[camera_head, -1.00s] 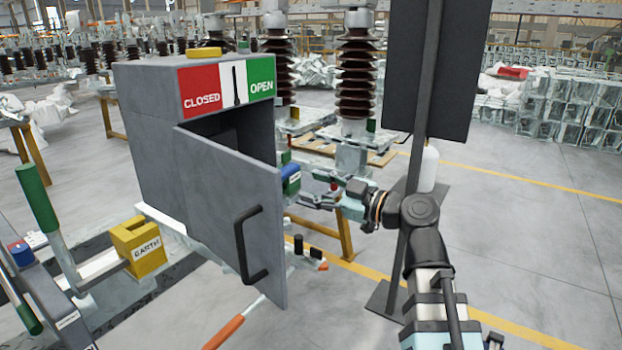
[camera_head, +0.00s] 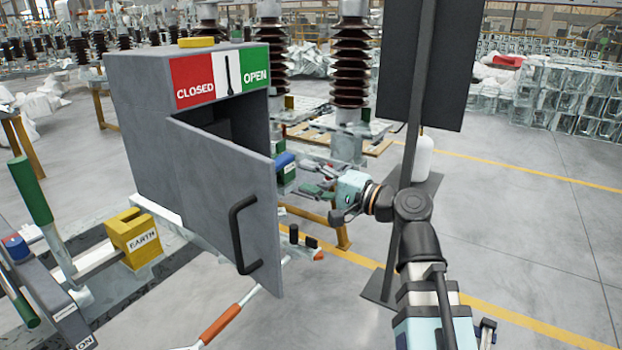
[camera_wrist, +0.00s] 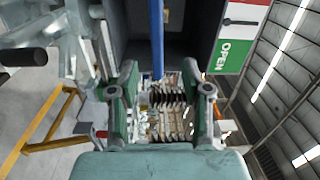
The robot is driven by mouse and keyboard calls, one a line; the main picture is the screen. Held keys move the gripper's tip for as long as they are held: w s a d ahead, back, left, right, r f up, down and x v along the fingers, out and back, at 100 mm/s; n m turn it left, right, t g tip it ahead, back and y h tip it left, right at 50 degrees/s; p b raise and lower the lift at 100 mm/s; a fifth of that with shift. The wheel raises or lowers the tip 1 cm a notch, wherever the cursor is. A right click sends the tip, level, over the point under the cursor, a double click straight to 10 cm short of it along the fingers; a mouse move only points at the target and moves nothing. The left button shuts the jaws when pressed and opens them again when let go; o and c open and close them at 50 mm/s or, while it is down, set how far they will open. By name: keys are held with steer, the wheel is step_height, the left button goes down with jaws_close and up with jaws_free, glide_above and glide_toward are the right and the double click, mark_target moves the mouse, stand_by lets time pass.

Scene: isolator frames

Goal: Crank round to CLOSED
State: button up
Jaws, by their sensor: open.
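A grey cabinet (camera_head: 150,130) carries a red CLOSED, white and green OPEN label (camera_head: 228,78); its black pointer (camera_head: 229,75) stands upright in the white part. Its door (camera_head: 225,200), with a black handle (camera_head: 240,235), stands ajar. A blue part (camera_head: 284,160) shows beside the cabinet's right side. My gripper (camera_head: 303,178) is open, just right of that part. In the wrist view, a blue bar (camera_wrist: 157,40) runs down the middle and ends between the fingers of my open gripper (camera_wrist: 163,95); contact cannot be told. The crank's mounting is hidden.
A dark upright panel on a post (camera_head: 425,65) stands close beside my arm. A yellow EARTH block (camera_head: 133,238), a green-handled lever (camera_head: 30,190) and an orange-gripped lever (camera_head: 220,322) are at lower left and front. Brown insulators (camera_head: 349,65) stand behind. Open floor lies to the right.

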mark_target(278, 169)
steer(key=x, duration=1)
steer(key=shift+w+a+f+b, duration=0.15)
steer(key=shift+b, duration=0.25)
jaws_close()
stand_by(0.9)
